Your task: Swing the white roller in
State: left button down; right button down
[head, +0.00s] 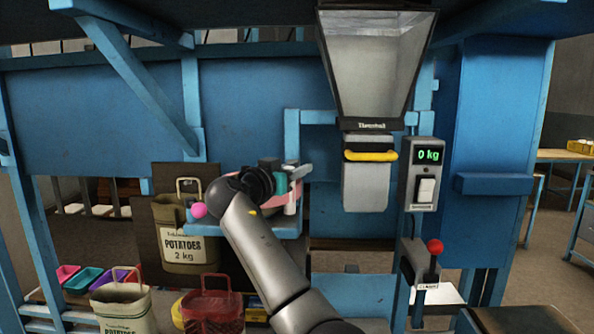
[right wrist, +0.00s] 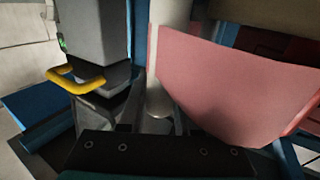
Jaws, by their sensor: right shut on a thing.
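The white roller (right wrist: 170,45) stands upright in the right wrist view, along the left edge of a pink panel (right wrist: 230,85). In the head view only a small part of the white roller (head: 291,204) shows, with the pink panel beside it. My right gripper (head: 289,184) is at the roller, on the blue shelf in front of the machine. In the right wrist view my right gripper (right wrist: 159,122) is shut around the roller's lower part. My wrist and forearm hide much of the roller and panel in the head view. My left gripper is not in view.
A potato sack (head: 188,238) hangs left of my arm, beside a pink ball (head: 198,210). A hopper with a yellow handle (head: 371,155) and a scale box reading 0 kg (head: 424,155) are to the right. A red-knobbed lever (head: 434,247) stands lower right. Baskets sit below left.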

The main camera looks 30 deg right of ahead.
jog(key=shift+r, duration=0.1)
jog(key=c, duration=0.6)
grip_release()
jog(key=shift+a, duration=0.15)
jog(key=b+v, duration=0.2)
jog(key=v, duration=1.3)
